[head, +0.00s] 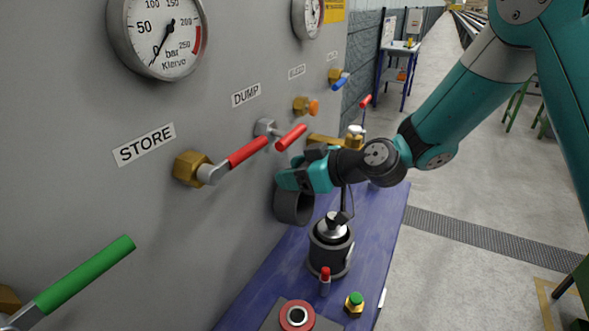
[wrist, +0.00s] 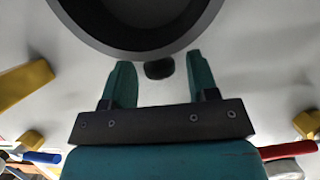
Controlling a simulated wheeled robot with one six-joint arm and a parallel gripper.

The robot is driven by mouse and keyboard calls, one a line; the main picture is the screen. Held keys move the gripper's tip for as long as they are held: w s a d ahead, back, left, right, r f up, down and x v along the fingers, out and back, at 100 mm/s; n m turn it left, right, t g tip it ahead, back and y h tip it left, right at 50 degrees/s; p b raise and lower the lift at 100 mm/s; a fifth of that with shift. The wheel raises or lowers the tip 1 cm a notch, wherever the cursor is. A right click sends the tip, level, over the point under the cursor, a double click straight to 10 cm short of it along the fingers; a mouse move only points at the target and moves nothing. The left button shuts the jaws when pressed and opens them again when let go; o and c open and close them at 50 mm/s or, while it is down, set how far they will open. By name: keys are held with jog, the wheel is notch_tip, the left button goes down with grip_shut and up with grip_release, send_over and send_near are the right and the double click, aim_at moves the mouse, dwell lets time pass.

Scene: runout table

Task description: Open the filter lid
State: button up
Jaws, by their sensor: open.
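The filter lid appears to be the dark round piece on the grey panel (head: 292,207), just below my gripper; I cannot tell lid from housing. In the wrist view a large dark disc with a grey rim (wrist: 195,32) fills the top. A small black tab (wrist: 159,69) sits just below that rim, between my two fingers. My gripper (head: 285,180) is open, its teal fingers (wrist: 160,78) on either side of the tab with gaps showing. In the head view the fingers hide the top of the round piece.
The red-handled DUMP valve (head: 290,138) is close above my gripper, and the STORE valve (head: 248,153) is to its left. A dark cylindrical canister (head: 331,252) stands on the blue bench (head: 378,222) below. A gauge (head: 158,35) is at upper left.

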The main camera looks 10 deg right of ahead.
jog(key=shift+c, duration=0.5)
grip_shut()
jog(key=b, duration=0.4)
jog(key=shift+s+d+f+y, duration=0.15)
jog(key=shift+d+f+y, duration=0.15)
jog(key=shift+d+f, duration=0.1)
jog(key=b, duration=0.2)
jog(key=d+t+y+b, duration=0.1)
jog(key=b, duration=0.1)
jog(key=shift+s+r+b, duration=0.2)
jog(key=shift+s+b, duration=0.15)
jog(key=shift+s+d+r+b, duration=0.3)
jog(key=shift+r+b, duration=0.15)
jog(key=shift+b, duration=0.55)
